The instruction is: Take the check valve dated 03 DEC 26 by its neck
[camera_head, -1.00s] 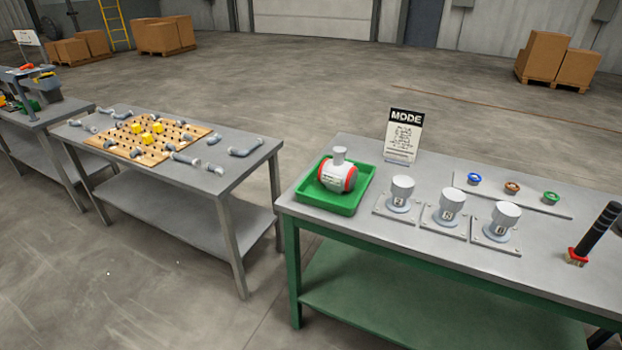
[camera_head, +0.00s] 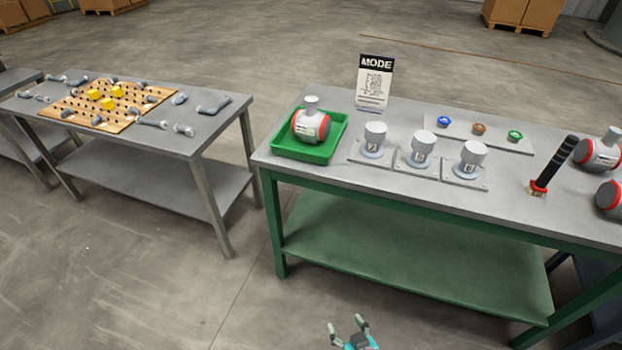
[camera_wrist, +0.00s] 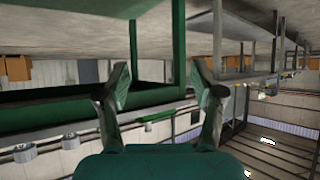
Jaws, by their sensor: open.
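A grey-white check valve with red bands and an upright neck (camera_head: 311,126) sits in a green tray (camera_head: 322,156) at the left of the green-framed table. Two similar check valves show at the right end of that table, one farther back (camera_head: 597,153) and one nearer (camera_head: 609,196), cut by the picture edge. No date on any of them is legible. My gripper (camera_head: 347,324) is at the bottom of the head view, well apart from all the valves. In the wrist view my gripper (camera_wrist: 160,78) is open, with nothing between its fingers.
A second table (camera_head: 194,138) with a pegboard is at left. Floor between the tables is clear.

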